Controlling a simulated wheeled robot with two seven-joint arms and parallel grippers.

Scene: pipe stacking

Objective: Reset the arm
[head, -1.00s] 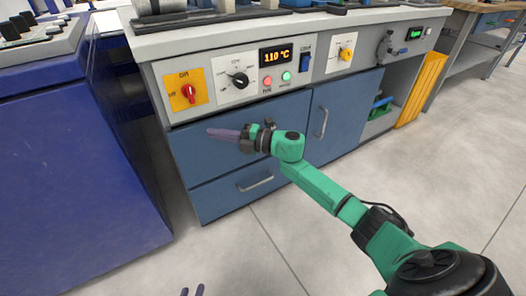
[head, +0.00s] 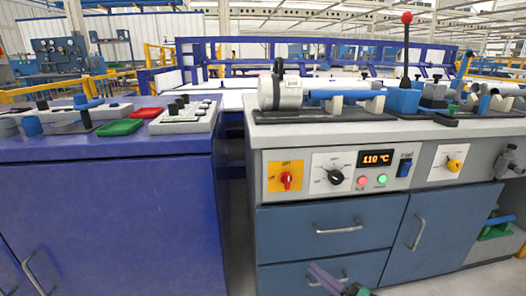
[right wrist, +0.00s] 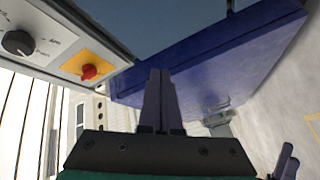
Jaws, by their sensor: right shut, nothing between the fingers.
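My right gripper (head: 318,270) shows at the bottom of the head view, in front of the lower drawer of the blue cabinet. Its purple fingers are closed together with nothing between them. The right wrist view shows the same closed fingers (right wrist: 160,75) pointing away from the camera. My left gripper is not in the head view.
The blue cabinet (head: 330,226) carries a control panel with a red knob (head: 286,180) and a 110 °C display (head: 376,159). Its top holds a pipe fixture and a red-knobbed lever (head: 406,55). A dark blue bench (head: 110,220) stands left, with a narrow gap between.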

